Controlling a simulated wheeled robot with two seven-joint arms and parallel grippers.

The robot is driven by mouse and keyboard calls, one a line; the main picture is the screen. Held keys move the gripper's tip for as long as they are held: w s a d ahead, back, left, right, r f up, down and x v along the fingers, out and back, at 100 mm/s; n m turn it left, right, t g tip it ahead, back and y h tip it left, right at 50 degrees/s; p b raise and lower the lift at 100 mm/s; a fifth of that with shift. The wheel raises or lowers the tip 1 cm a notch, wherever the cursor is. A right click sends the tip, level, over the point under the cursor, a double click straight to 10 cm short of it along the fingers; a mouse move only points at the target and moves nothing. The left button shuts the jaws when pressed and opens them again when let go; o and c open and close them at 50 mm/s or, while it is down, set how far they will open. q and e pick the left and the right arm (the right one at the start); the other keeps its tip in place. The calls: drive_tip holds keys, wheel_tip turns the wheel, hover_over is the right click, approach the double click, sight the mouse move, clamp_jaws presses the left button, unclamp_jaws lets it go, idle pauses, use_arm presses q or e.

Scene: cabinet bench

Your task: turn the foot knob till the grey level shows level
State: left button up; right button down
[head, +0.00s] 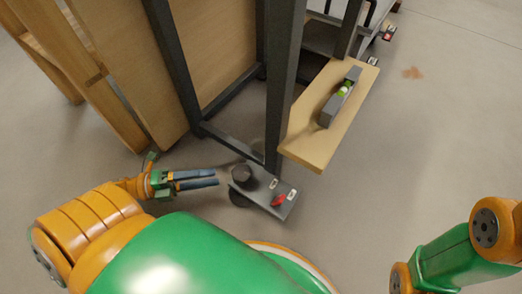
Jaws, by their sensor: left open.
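The grey level (328,112) lies along a wooden shelf board (316,140) at upper centre. Its vial (344,88) looks yellow-green; the bubble is too small to read. A dark round knob (241,173), which looks like the foot knob, stands at the left end of a grey bracket plate (259,188) at the frame's foot. A dark round foot (239,197) shows partly under the plate. My left gripper (217,179) is open, its fingers pointing right at the knob, with a small gap between tips and knob. My right gripper is out of view.
A red lever (279,200) and two white labels sit on the plate, right of the knob. A dark frame post (279,110) rises close behind it. Wooden panels (125,60) stand at upper left. The floor (420,130) at right is mostly clear.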

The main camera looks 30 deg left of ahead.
sight(242, 174)
use_arm(q)
drive_tip(key=x, duration=1.2)
drive_tip(key=shift+s+d+r, duration=0.15)
drive_tip(key=shift+s, duration=0.05)
clamp_jaws()
